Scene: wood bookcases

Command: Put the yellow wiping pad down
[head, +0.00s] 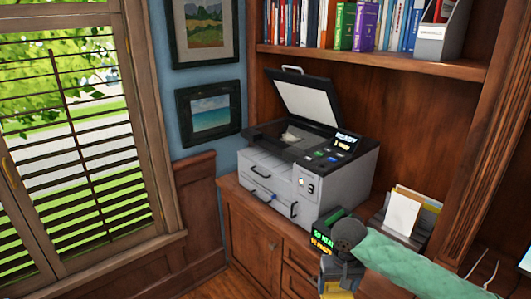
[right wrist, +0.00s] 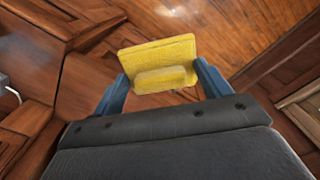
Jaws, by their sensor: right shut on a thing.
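The yellow wiping pad (right wrist: 160,50) is between the two blue fingers of my right gripper (right wrist: 162,86) in the right wrist view. The gripper is shut on it. A floor of wood boards shows beyond and below the pad. In the head view the right gripper (head: 338,281) is at the bottom, in front of the wood cabinet. Only a small part of the yellow pad (head: 335,292) shows there, at the lower edge. My left gripper is not in view.
A grey printer (head: 325,195) with its lid raised stands on the wood cabinet (head: 251,237). A small dark display box (head: 322,240) and a paper tray (head: 403,217) are to its right. Books (head: 365,25) fill the shelf above. A shuttered window (head: 75,130) is at left.

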